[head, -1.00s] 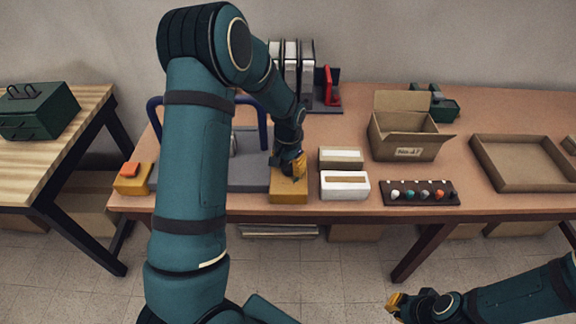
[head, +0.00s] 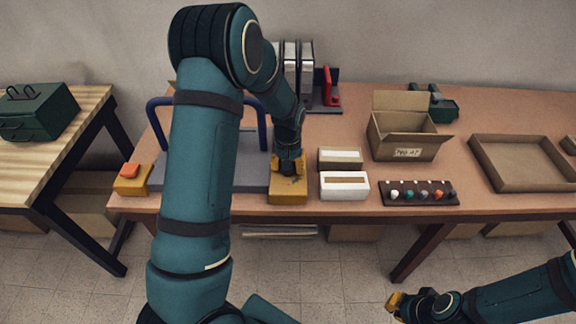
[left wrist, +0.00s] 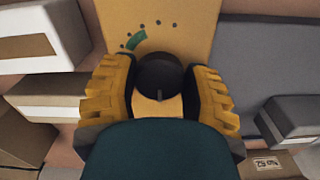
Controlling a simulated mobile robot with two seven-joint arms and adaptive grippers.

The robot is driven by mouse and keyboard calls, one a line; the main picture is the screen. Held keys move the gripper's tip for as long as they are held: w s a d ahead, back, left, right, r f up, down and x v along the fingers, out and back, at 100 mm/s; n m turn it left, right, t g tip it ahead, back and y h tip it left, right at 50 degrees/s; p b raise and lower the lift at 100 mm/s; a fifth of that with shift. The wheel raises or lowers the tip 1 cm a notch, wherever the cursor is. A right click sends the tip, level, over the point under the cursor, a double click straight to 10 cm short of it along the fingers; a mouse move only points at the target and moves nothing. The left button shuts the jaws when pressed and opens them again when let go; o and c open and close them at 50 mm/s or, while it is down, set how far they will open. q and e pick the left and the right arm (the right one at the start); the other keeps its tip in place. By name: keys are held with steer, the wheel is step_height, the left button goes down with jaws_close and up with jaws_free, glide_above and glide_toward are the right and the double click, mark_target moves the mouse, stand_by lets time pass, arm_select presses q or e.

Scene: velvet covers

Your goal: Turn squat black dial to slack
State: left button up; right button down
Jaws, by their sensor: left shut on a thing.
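The squat black dial (left wrist: 159,78) sits on a yellow box (left wrist: 186,22) with dark dots and a green mark around the dial, seen in the left wrist view. My left gripper (left wrist: 160,88) has its yellow fingers on both sides of the dial, shut on it. In the head view my left gripper (head: 289,164) is down on the yellow box (head: 288,195) at the front of the table, and it hides the dial there. My right gripper (head: 394,303) is low at the right, in front of the table and away from everything; its finger gap is too small to read.
A white box (head: 344,193) and a tan box (head: 340,152) stand just right of the yellow box. A grey plate (head: 252,180) with a blue hoop (head: 156,120) lies to the left. A rack of coloured knobs (head: 421,200) and an open carton (head: 402,147) are farther right.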

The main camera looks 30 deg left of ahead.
arm_select(q)
steer(key=o, duration=1.2)
step_height(320, 180, up, 12)
stand_by(0.4)
